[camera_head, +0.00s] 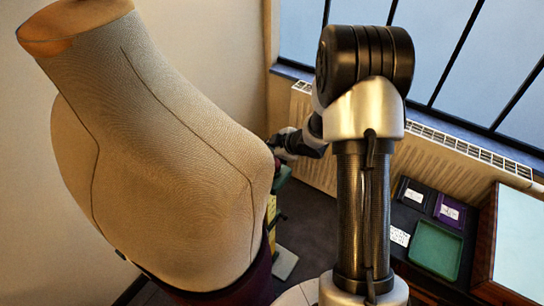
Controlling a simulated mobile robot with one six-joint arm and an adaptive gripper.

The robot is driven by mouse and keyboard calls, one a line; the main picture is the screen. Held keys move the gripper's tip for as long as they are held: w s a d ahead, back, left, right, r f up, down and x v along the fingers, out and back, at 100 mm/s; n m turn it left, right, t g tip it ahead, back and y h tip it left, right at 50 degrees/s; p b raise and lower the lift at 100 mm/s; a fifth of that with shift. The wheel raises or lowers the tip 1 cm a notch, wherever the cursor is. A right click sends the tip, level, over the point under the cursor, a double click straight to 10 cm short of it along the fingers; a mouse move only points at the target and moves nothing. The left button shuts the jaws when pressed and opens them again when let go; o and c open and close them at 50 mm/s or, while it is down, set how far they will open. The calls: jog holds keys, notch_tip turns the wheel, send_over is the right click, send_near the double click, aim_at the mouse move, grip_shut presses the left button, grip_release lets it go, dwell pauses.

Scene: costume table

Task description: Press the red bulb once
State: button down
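My gripper (283,146) shows small and dark at the end of my arm, beyond the right edge of a cream dress form (160,150). Its fingertips are partly hidden by the form, so I cannot tell whether they are open or shut. No red bulb can be made out clearly. A small dark reddish patch shows just under my gripper at the form's edge, but I cannot tell what it is or whether my gripper touches it. A green piece below it is also mostly hidden.
The dress form fills the left side and blocks much of the view. A dark table at lower right holds a green tray (436,250), small cards, a purple box (450,211) and a wood-framed mirror (518,245). A radiator (440,158) stands under the window.

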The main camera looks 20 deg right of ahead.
notch_tip(320, 180, up, 3)
jog(key=shift+f+p, duration=0.15)
jog(key=shift+p, duration=0.75)
jog(key=shift+f, duration=0.1)
